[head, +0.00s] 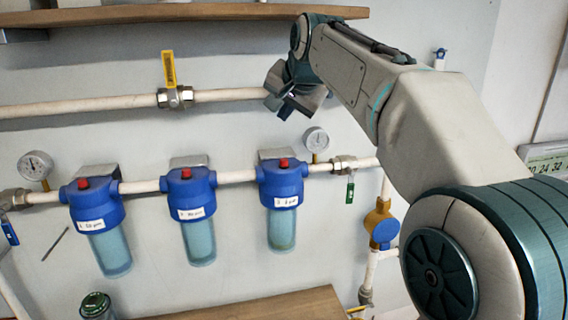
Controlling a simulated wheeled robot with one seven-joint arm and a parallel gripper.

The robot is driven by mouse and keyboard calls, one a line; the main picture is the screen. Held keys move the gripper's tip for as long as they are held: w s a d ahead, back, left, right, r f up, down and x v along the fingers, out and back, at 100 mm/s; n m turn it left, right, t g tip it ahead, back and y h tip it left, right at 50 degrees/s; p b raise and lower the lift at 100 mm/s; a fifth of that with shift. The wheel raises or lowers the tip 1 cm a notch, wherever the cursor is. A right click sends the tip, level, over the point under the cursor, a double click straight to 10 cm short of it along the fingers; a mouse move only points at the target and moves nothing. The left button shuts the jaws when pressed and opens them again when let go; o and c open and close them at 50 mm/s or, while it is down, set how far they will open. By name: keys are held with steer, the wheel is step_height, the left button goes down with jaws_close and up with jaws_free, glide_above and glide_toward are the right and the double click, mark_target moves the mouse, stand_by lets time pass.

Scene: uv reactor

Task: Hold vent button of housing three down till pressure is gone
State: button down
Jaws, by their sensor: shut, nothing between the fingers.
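Three blue filter housings with clear bowls hang in a row on a pipe along the wall. The rightmost, housing three (283,186), has a white label whose small print is hard to read. Its red vent button (283,163) sits on top of the blue cap and is uncovered. My gripper (284,108) is shut and empty, above that button in the picture and apart from it. A round pressure gauge (316,138) stands on the pipe just right of housing three; its reading is too small to tell.
A yellow-handled valve (170,75) sits on the upper pipe. Housing one (93,203) and housing two (189,194) also have red buttons. A green-handled valve (350,187) is right of housing three. A wooden shelf (180,12) runs above.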

steer(key=b, duration=0.6)
glide_above(285, 167)
step_height(285, 167, down, 8)
steer(key=shift+s+r, duration=0.1)
steer(key=shift+r, duration=0.05)
stand_by(1.5)
steer(key=shift+f+b, duration=0.4)
steer(key=shift+f+b, duration=0.4)
steer(key=shift+f, duration=0.15)
stand_by(1.2)
steer(key=shift+r, duration=0.15)
steer(key=shift+r+p, duration=0.85)
steer(key=shift+p, duration=0.05)
step_height(285, 167, up, 5)
steer(key=p, duration=0.4)
steer(key=shift+p, duration=0.3)
